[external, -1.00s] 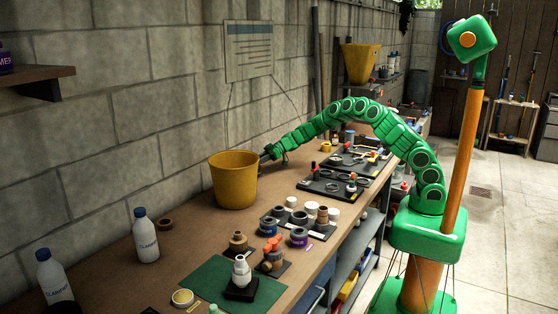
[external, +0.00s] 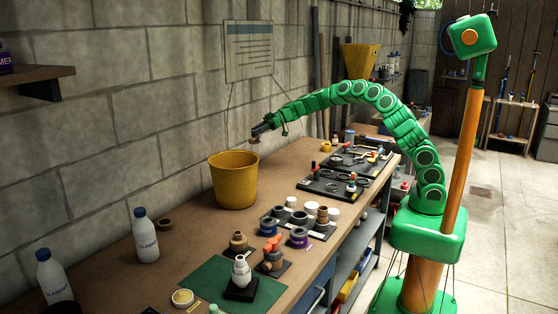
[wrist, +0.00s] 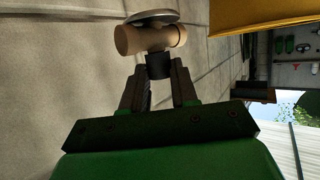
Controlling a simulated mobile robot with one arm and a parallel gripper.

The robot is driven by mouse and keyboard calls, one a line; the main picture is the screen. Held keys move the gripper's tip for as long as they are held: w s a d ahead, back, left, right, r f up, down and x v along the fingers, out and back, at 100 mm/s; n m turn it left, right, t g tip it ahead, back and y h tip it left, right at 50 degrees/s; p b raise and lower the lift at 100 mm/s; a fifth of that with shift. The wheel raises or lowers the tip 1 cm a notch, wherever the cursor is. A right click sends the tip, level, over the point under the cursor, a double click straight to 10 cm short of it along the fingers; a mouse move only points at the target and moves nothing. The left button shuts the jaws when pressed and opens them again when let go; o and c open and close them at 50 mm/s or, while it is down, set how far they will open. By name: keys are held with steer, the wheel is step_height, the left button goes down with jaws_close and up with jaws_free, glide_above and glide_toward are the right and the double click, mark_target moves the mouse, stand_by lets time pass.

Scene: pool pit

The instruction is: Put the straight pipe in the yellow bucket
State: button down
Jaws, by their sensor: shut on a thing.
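The yellow bucket (external: 233,186) stands upright on the workbench near the wall; its bottom inside is hidden. My gripper (external: 258,130) is above and just behind the right side of its rim. In the wrist view my gripper (wrist: 160,75) is shut on the black collar of a tan pipe piece (wrist: 150,38). The piece has a short tan cylinder lying crosswise and a pale disc at its far end. The tan piece also shows small below my gripper in the external view (external: 254,140). I cannot tell surely that it is the straight pipe. A yellow edge, probably the bucket (wrist: 265,15), shows at top right.
A dark tray of fittings (external: 297,218) stands right of the bucket, with more trays (external: 335,184) farther back. White bottles (external: 145,236) stand at front left. The block wall (external: 120,110) runs close behind the bucket. Bare bench lies around the bucket.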

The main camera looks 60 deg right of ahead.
steer(key=shift+a+r+m+t+h, duration=0.2)
steer(key=shift+m+t+h, duration=0.1)
steer(key=shift+m+t, duration=0.25)
steer(key=shift+w+a+f+m+t+h, duration=0.1)
steer(key=shift+f+m+t+h, duration=0.2)
steer(key=shift+m+t+h, duration=0.25)
steer(key=shift+s+f+m+t+h, duration=0.2)
steer(key=shift+m+t+h, duration=0.55)
steer(key=shift+m, duration=0.15)
steer(key=shift+s+d+f+m+t+h, duration=0.25)
steer(key=shift+s+m+t+h, duration=0.2)
steer(key=shift+m+h, duration=0.35)
steer(key=s+d+r+m+h, duration=0.3)
steer(key=s+d+m+h, duration=0.6)
steer(key=s+d+h, duration=0.15)
steer(key=shift+w+a+f+n+t+y, duration=0.15)
steer(key=shift+w+f+n+t+y, duration=0.35)
steer(key=shift+f, duration=2.2)
steer(key=shift+w+a+f+n+g+y, duration=0.2)
steer(key=shift+f+n+y, duration=0.65)
steer(key=shift+f, duration=1.85)
steer(key=shift+w+a+f+n+t+y, duration=0.15)
steer(key=shift+w+f+n+t+y, duration=0.5)
steer(key=shift+f, duration=2.05)
steer(key=shift+s+a+r+g, duration=0.1)
steer(key=shift+s+a+g, duration=0.05)
steer(key=shift+g, duration=0.1)
